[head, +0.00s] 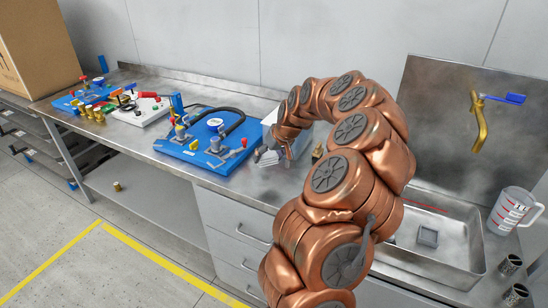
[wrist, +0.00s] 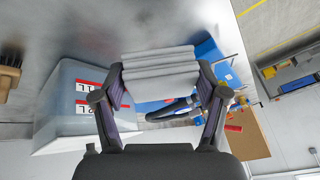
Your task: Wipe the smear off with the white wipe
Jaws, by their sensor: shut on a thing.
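The white wipe (wrist: 160,58) is a folded, layered pad. It sits between the two fingertips of my gripper (wrist: 160,78) in the wrist view, and the fingers are shut on its sides. In the head view my gripper (head: 274,152) is low over the steel bench, just right of the large blue pump board (head: 207,158); the wipe shows there only as a small pale patch. Whether the wipe touches the bench I cannot tell. I cannot make out the smear clearly; the bench shows only vague darker patches and reflections.
A clear container with red marks (wrist: 62,105) stands close to my gripper, with a brush (wrist: 8,75) beyond it. A sink (head: 440,240) and a measuring jug (head: 511,210) are at the right. A second blue board (head: 68,102) and a cardboard box (head: 40,45) are at the left.

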